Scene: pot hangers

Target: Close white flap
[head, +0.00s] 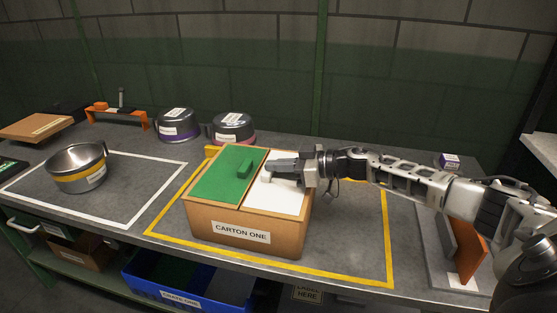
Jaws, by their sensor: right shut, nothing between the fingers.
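The carton labelled "CARTON ONE" (240,233) stands on the grey table inside a yellow outline. Its green flap (215,178) lies flat over the left half of the top and carries a green block-like handle. The white flap (281,201) lies over the right half and looks flat. My right gripper (272,168) is shut and empty, with its fingers over the back of the white flap, at or just above its surface. The gripper hides part of the flap, and I cannot tell whether it touches. My left gripper is not in view.
A metal pot (77,168) stands inside a white outline at left. Two lidded pots (178,124) (233,127) stand behind the carton. An orange stand (118,114) is at back left and an orange panel (467,249) at right. Blue crate (190,283) sits below.

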